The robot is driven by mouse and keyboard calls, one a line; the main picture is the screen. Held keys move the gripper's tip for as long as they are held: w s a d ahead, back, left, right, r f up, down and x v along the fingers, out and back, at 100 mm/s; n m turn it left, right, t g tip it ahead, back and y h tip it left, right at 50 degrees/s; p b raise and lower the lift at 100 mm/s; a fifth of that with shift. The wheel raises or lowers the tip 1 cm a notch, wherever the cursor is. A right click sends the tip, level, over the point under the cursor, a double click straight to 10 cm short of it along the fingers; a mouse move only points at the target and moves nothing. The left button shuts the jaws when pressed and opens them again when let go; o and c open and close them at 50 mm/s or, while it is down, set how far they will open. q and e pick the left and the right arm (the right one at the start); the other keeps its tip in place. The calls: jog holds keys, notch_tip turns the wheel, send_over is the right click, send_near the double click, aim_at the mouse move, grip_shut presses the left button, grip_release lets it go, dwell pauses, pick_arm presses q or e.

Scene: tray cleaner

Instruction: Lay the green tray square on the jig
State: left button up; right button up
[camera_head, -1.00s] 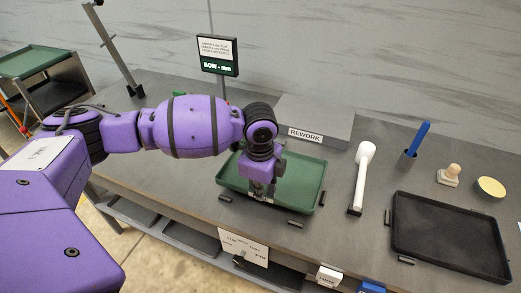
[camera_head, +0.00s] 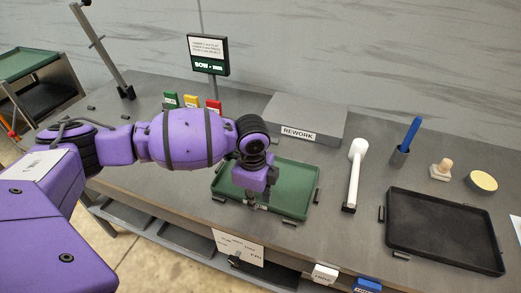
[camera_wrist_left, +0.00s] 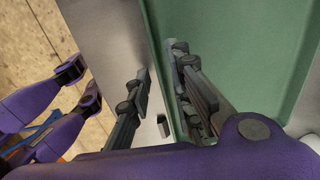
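The green tray (camera_head: 293,203) lies on the workbench, seemingly flat, among small dark jig stops (camera_head: 317,196). Its near edge runs close to the near stops (camera_head: 289,223); contact cannot be told. My left gripper (camera_head: 251,203) is at the tray's near rim, pointing down. In the left wrist view, the open fingers (camera_wrist_left: 163,90) straddle the tray's rim (camera_wrist_left: 157,60). One finger is inside the tray and the other outside, with a gap between the outer finger and the rim. The gripper and forearm hide part of the tray's left side. My right gripper is not identifiable.
A grey REWORK block (camera_head: 306,118) stands behind the tray. To the right are a white-headed tool (camera_head: 355,172), a blue pen in a holder (camera_head: 411,134), a stamp (camera_head: 442,169), a round yellow-topped pot (camera_head: 482,182) and a black tray (camera_head: 445,230). Coloured cards (camera_head: 191,101) stand behind my arm.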

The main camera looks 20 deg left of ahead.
dwell(0.3)
pick_arm(q)
notch_tip(320, 180, up, 12)
jog(key=shift+s, duration=0.25)
